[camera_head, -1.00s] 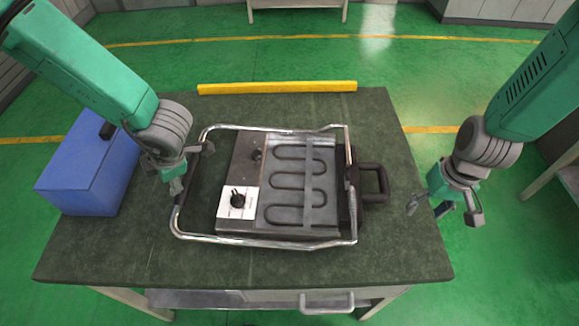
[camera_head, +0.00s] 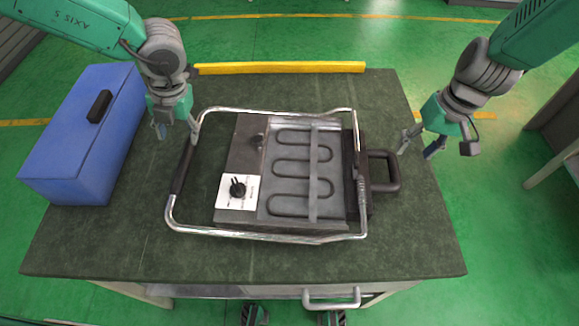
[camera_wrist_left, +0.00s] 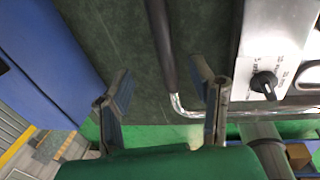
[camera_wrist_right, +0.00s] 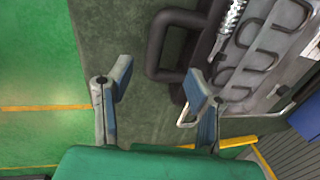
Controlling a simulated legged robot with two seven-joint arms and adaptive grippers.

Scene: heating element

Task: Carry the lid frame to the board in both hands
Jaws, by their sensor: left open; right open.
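The lid frame (camera_head: 270,238) is a chrome tube loop with a dark grip (camera_head: 182,168) on its left side. It lies around the board (camera_head: 240,150), a dark heating unit with a looped element, a knob on a white label and a black handle (camera_head: 384,186) at its right. My left gripper (camera_head: 177,130) is open near the frame's far left corner. In the left wrist view, the dark grip (camera_wrist_left: 161,45) shows between its open fingers (camera_wrist_left: 165,88), not held. My right gripper (camera_head: 417,148) is open and empty, right of the board's handle, which the right wrist view shows (camera_wrist_right: 155,45) ahead of the fingers.
A blue box (camera_head: 70,150) with a black handle stands at the table's left. A yellow bar (camera_head: 280,68) runs along the back edge. The green table top (camera_head: 110,230) is clear at the front and beside the frame.

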